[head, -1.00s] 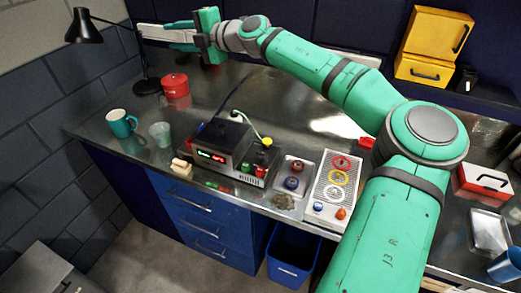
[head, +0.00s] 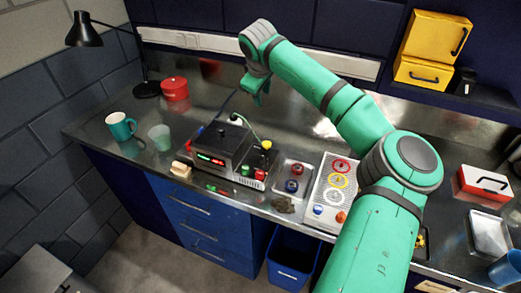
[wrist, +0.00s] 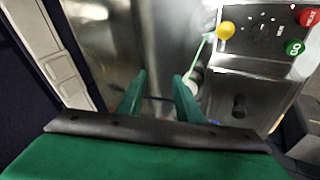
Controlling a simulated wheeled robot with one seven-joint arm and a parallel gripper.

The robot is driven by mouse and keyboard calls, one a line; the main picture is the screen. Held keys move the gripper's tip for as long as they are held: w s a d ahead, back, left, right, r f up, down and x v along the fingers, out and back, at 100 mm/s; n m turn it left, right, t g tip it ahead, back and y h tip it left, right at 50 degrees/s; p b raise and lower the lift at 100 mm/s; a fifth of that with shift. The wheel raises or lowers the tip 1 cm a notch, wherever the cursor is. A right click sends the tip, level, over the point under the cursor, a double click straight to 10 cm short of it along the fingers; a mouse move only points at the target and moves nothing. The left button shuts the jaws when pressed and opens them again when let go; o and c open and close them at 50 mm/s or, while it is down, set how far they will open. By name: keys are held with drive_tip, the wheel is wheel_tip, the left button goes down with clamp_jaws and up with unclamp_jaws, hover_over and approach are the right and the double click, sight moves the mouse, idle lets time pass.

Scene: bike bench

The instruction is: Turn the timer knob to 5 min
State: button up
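A grey box-shaped device (head: 222,146) with red and green lit displays stands on the bench. Its front right has a yellow knob-like ball (head: 267,145) and red and green buttons. The wrist view shows the yellow ball (wrist: 226,30), a green button marked GO (wrist: 294,47), a red button (wrist: 309,16) and a dark knob or handle (wrist: 239,105) on the device's top. I cannot tell which part is the timer knob; no minute marks are readable. My gripper (head: 258,96) points down above the bench behind the device. Its green fingers (wrist: 158,95) are apart with nothing held.
A green cable (wrist: 204,50) runs beside the device. A cup (head: 160,137), mug (head: 121,126) and red tin (head: 174,88) stand left. The back bench is mostly clear.

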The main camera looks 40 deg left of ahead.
sight(260, 158)
drive_tip(key=s+d+f+n+g+h, duration=0.1)
drive_tip(key=s+d+f+g+h, duration=0.15)
drive_tip(key=s+d, duration=0.2)
drive_tip(key=s+d+f+n+g+h, duration=0.1)
drive_tip(key=s+d+g, duration=0.2)
drive_tip(key=s, duration=0.3)
wheel_tip(260, 158, down, 11)
drive_tip(key=shift+a+r, duration=0.1)
drive_tip(key=shift+a, duration=0.05)
drive_tip(key=shift+c, duration=0.5)
